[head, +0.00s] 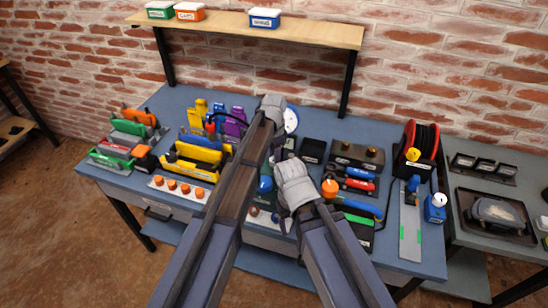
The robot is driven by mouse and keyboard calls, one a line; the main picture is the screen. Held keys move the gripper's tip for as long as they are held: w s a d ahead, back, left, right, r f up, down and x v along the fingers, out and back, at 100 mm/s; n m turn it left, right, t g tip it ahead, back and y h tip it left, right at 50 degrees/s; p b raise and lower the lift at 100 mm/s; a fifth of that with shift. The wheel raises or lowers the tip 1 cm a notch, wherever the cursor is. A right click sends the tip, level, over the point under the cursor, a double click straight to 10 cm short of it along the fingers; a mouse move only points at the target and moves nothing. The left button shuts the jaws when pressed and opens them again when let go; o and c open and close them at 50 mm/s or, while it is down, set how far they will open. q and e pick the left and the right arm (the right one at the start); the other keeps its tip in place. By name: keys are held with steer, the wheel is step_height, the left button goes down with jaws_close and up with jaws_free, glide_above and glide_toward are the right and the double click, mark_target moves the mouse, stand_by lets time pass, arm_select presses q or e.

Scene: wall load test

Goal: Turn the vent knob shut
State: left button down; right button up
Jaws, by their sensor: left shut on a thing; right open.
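My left gripper (273,108) is the higher one, near the back middle of the blue bench, beside a round white dial (291,120). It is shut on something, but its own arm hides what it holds. My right gripper (284,208) is open and lower, close to the bench's front middle. I cannot make out the vent knob for certain; my arms cover much of that middle area.
The blue bench (185,98) is crowded. Yellow, green and orange tools stand left, with a white strip of orange knobs (180,188) in front. Screwdrivers, a black-red cable reel (417,146) and a grey plate (411,225) are right. A wooden shelf (330,31) overhangs the back.

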arm_select(q)
steer(key=shift+c, duration=2.1)
jaws_free()
steer(key=shift+r, duration=0.15)
step_height(320, 180, up, 8)
steer(key=p, duration=0.8)
steer(key=shift+f, duration=0.2)
